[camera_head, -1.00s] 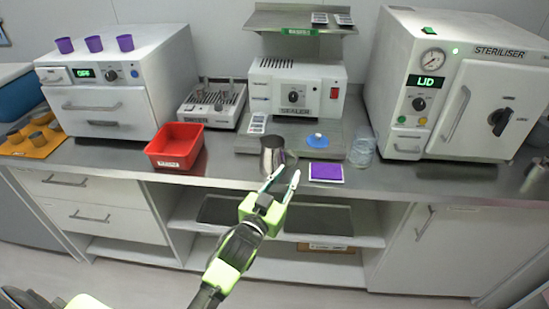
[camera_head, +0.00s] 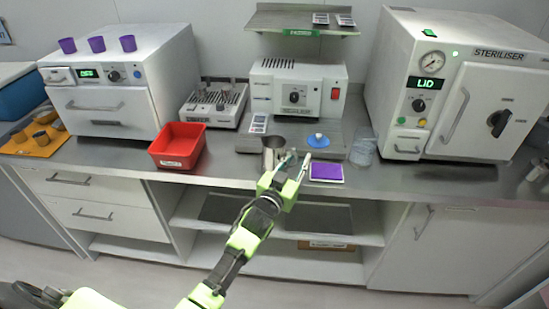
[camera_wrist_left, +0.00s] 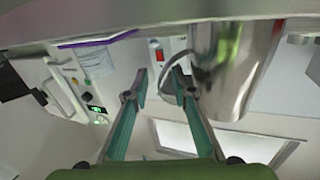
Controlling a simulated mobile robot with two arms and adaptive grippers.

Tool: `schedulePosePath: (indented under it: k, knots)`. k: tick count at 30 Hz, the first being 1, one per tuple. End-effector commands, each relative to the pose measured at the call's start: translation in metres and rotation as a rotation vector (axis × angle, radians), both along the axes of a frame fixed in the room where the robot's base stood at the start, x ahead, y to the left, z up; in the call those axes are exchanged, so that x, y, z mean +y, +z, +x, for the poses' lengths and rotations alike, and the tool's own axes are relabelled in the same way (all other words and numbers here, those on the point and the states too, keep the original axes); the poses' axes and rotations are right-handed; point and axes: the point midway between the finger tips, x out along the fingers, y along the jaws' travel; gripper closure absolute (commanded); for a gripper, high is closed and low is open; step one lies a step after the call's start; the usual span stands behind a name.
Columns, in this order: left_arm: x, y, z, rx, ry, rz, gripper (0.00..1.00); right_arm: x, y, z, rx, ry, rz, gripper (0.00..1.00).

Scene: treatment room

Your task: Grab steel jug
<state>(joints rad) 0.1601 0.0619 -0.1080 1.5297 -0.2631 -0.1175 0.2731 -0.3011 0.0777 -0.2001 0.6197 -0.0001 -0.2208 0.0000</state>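The steel jug (camera_head: 272,150) stands upright near the front edge of the counter, in front of the sealer. My left gripper (camera_head: 297,158) is just right of the jug and partly covers it. In the left wrist view, which looks inverted, the shiny jug (camera_wrist_left: 238,75) is right of the gripper (camera_wrist_left: 160,80). Its loop handle reaches toward the fingers, and one fingertip overlaps the handle. The fingers are apart with a clear gap. I cannot tell whether they touch the handle. My right gripper is out of view.
A purple pad (camera_head: 327,172) lies right of my gripper at the counter edge. A clear glass beaker (camera_head: 364,147) stands beyond it. A red bin (camera_head: 177,145) is to the left. The sealer (camera_head: 297,90) is behind, and the steriliser (camera_head: 455,85) is at right.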

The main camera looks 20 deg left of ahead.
Motion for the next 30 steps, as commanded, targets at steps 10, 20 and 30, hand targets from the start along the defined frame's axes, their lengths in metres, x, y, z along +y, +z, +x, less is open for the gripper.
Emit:
schedulePosePath:
  k: [10, 20, 30]
  knots:
    - [0.000, 0.002, 0.000, -0.004, 0.000, 0.002, 1.00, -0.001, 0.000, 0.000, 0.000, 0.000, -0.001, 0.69]
    - [0.000, 0.003, 0.000, -0.004, 0.000, 0.002, 1.00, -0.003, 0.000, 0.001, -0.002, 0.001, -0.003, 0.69]
    - [0.000, 0.022, 0.000, -0.007, 0.000, 0.002, 1.00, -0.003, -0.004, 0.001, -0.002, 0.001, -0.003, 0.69]
